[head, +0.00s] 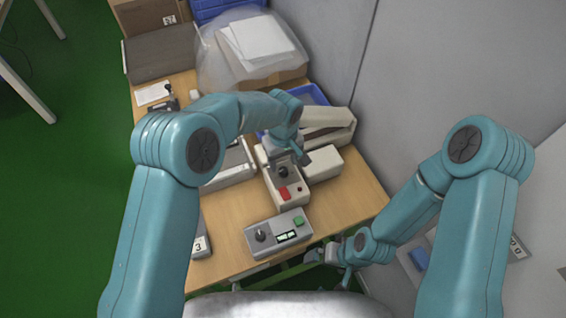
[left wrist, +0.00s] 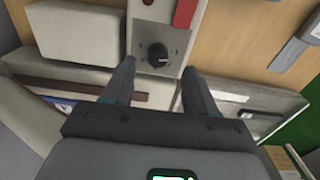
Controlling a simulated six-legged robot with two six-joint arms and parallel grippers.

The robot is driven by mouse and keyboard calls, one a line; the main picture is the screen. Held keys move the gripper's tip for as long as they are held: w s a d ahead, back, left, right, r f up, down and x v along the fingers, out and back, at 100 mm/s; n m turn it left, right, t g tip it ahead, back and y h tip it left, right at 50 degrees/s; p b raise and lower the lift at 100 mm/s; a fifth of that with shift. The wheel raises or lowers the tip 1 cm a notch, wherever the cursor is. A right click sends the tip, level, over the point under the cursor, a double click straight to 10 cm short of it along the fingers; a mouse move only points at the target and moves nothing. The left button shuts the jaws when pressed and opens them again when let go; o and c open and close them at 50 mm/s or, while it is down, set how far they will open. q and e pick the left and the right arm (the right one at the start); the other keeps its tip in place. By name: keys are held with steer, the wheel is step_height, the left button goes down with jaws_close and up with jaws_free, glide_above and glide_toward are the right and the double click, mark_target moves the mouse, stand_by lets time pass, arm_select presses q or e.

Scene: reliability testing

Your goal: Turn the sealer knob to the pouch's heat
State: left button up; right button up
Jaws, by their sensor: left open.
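The sealer (head: 291,196) is a cream unit on the wooden table with a grey panel, a red part and a black knob (head: 283,171). In the left wrist view the round black knob (left wrist: 158,53) sits on its panel with small marks around it, too small to read. Its pale pointer line points to the right. My left gripper (head: 294,160) is over the knob. Its fingers (left wrist: 158,86) are open, with the knob beyond and between their tips, apparently not touching. My right gripper (head: 334,256) is low by the table's front edge. I cannot tell which thing is the pouch.
A grey control box (head: 265,244) with a black knob, lit display and green button stands in front. A tag marked 3 (head: 199,244) is at the front left. A clear bag of white sheets (head: 262,45) lies at the back. A grey wall (head: 420,90) borders the right.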

mark_target(284, 170)
arm_select(q)
steer(key=f, duration=0.4)
steer(key=shift+w+d+p, duration=0.1)
steer(key=shift+w+p, duration=0.2)
steer(key=shift+p, duration=0.05)
steer(key=shift+s+f, duration=0.1)
steer(key=shift+s, duration=0.1)
steer(key=shift+w, duration=0.1)
